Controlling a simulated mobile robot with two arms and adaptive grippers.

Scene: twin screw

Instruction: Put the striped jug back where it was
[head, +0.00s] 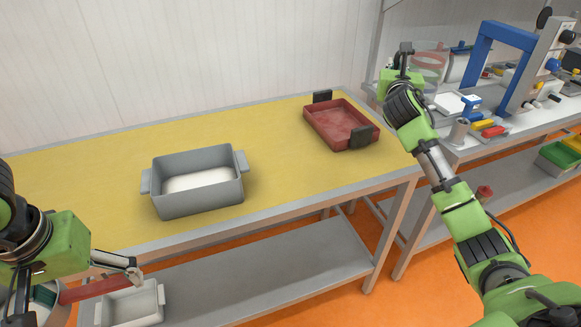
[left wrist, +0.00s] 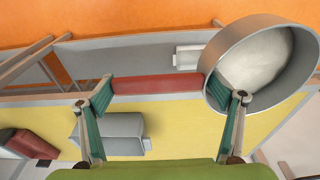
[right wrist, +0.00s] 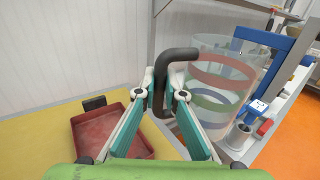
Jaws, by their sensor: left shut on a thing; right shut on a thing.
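The striped jug (right wrist: 222,72) is clear, with red and green bands and a dark handle (right wrist: 177,56). My right gripper (right wrist: 163,92) is shut on that handle. In the head view the jug (head: 430,58) is off the floor at the upper right, in front of the right-hand bench, and looks roughly upright. What lies under it is hard to tell. My left gripper (left wrist: 165,92) is shut on the red handle (left wrist: 157,84) of a round metal pan (left wrist: 213,75) with whitish contents. In the head view this pan is mostly hidden behind my left arm at the lower left.
A yellow-topped table (head: 270,130) holds a grey two-handled tub (head: 197,200) with white contents and a red tray (head: 343,139) with dark handles. A pale tub (head: 135,306) sits on its lower shelf. The right bench carries a blue frame (head: 486,52) and several small items.

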